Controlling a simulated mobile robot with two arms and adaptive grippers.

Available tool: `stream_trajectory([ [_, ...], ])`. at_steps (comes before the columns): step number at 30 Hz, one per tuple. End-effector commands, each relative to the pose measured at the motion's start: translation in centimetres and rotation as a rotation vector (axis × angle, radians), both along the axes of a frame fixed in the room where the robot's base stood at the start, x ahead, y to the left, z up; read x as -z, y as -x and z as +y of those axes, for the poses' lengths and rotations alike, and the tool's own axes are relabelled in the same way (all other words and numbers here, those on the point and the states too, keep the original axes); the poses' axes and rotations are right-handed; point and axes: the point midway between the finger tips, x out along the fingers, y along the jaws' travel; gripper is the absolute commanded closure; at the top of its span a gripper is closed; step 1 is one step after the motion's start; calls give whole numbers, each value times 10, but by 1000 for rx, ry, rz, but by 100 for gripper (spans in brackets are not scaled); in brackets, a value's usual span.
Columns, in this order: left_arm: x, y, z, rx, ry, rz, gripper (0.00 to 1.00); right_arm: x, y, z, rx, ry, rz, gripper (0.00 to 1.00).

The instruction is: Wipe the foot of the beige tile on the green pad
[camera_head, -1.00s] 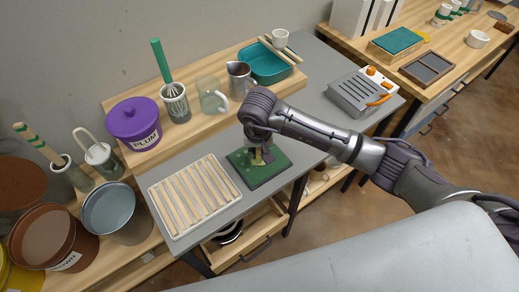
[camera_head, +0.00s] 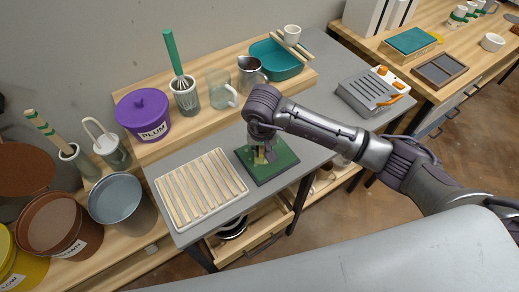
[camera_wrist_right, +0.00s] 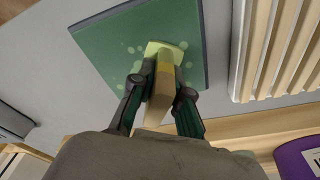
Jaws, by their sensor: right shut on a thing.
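The green pad (camera_head: 282,165) is a dark-edged square on the grey table, and it also fills the upper middle of the right wrist view (camera_wrist_right: 110,45), with pale wet-looking spots. My right gripper (camera_head: 264,156) is over the pad, shut on the beige tile (camera_wrist_right: 162,82). The tile stands between the fingers with its pale yellow-green foot end towards the pad. The foot appears at or very close to the pad's surface; I cannot tell whether it touches. In the head view the tile (camera_head: 259,159) is mostly hidden by the gripper. My left gripper is not in view.
A slatted wooden rack (camera_head: 200,190) lies left of the pad. Behind stand a purple PLUM bucket (camera_head: 142,117), a whisk in a pot (camera_head: 184,97), a glass jug (camera_head: 221,95) and a metal pitcher (camera_head: 249,76). A grey box with orange knobs (camera_head: 368,95) is at the right.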

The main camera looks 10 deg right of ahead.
Motion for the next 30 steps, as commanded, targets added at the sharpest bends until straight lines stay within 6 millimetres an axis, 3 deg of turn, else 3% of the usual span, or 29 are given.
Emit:
stream_trajectory([
  [6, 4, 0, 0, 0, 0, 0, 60, 2, -4, -16, 5, 9, 3, 100],
  [19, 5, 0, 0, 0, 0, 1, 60, 1, -6, -19, 6, 9, 2, 100],
  [30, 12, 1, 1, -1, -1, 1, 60, -1, -13, -38, 7, 8, -1, 100],
])
